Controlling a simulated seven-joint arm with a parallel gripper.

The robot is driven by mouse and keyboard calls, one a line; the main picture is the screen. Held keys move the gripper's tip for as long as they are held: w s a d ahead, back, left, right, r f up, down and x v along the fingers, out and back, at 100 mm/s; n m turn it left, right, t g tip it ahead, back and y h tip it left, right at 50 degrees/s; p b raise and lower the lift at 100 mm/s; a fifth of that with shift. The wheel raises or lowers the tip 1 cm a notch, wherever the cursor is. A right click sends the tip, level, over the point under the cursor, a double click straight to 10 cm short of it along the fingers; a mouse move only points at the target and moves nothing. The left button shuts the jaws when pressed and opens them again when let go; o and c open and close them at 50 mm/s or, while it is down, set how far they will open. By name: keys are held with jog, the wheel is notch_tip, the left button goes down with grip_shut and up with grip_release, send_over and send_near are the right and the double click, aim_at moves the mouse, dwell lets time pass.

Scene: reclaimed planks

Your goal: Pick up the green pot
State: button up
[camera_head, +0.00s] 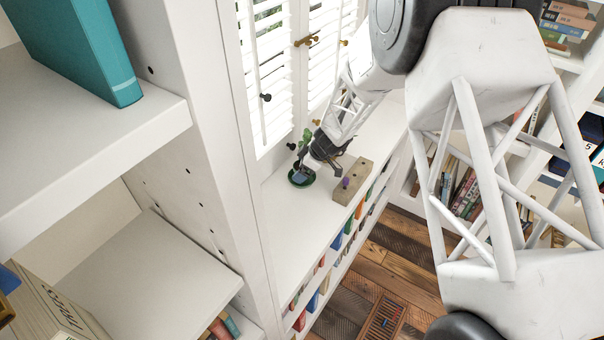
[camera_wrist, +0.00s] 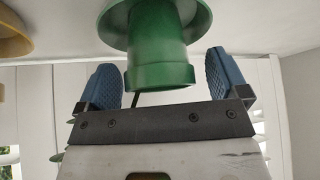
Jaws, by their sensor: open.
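The green pot (camera_head: 293,181) stands on the white shelf top below the shuttered window in the head view. In the wrist view the green pot (camera_wrist: 160,65) appears upside down, with a wide rim and a narrower body. My gripper (camera_wrist: 162,62) is open, with one blue finger on each side of the pot's body. Gaps show between the fingers and the pot. In the head view my gripper (camera_head: 303,172) is at the pot and hides part of it. Green leaves (camera_head: 305,139) show just behind the gripper.
White shutters (camera_head: 270,80) rise close behind. A tan round thing (camera_wrist: 14,35) shows at the wrist view's left edge. The shelf top (camera_head: 300,240) in front is clear.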

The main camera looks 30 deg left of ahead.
aim_at(295, 166)
jog(key=c, duration=1.3)
jog(key=shift+o, duration=0.2)
jog(key=shift+r, duration=0.15)
jog(key=shift+r, duration=0.7)
notch_tip(295, 166, up, 2)
jog(key=s+d+r, duration=0.1)
jog(key=s+d, duration=1)
jog(key=shift+d+r, duration=0.2)
jog(key=shift+d, duration=0.05)
jog(key=shift+r, duration=0.2)
